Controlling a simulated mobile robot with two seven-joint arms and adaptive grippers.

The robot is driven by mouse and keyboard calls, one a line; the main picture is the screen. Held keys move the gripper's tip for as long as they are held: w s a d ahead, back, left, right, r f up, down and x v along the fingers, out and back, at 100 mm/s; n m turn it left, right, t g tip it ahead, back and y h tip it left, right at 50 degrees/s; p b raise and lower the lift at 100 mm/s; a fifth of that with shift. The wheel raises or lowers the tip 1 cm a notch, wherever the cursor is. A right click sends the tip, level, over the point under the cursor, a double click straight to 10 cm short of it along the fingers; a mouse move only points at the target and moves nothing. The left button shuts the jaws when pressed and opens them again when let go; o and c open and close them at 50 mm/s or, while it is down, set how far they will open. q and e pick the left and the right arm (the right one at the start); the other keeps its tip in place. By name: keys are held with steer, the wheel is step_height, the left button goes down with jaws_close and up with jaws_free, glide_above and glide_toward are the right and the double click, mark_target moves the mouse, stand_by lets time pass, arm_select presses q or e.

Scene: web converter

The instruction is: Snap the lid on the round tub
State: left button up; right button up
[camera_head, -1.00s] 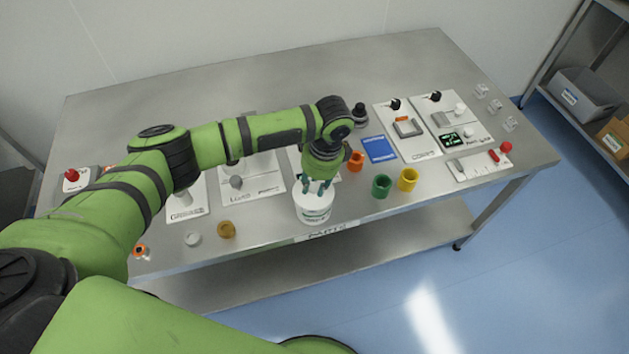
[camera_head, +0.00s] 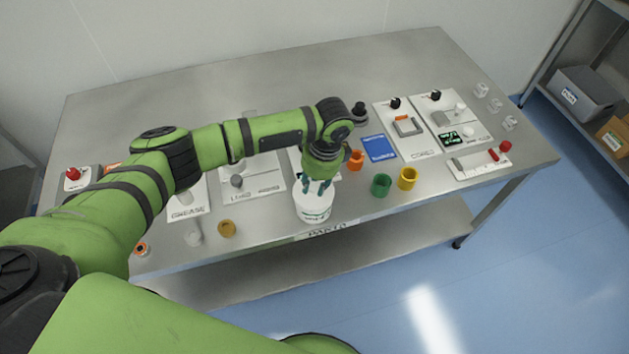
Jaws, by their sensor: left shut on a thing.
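The round white tub (camera_head: 314,213) stands upright near the front edge of the steel table, with dark print on its side. My left gripper (camera_head: 318,186) points down at the top of the tub, its fingers shut at the white lid (camera_head: 309,197). The lid looks level on the tub's mouth. The fingers and wrist cover part of it, and I cannot tell whether its rim is snapped down all round. My right gripper is not in view.
Green (camera_head: 381,185), yellow (camera_head: 407,178) and orange (camera_head: 356,159) cups stand right of the tub. A blue card (camera_head: 378,148) and white panels lie behind. The table's back is clear.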

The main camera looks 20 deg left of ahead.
arm_select(q)
steer(key=shift+p, duration=0.35)
stand_by(0.3)
stand_by(0.4)
steer(key=o, duration=1.5)
steer(key=shift+r, duration=0.1)
step_height(320, 180, up, 5)
steer(key=p, duration=0.5)
steer(key=shift+f, duration=0.2)
steer(key=shift+r+p, duration=0.85)
steer(key=shift+r, duration=0.25)
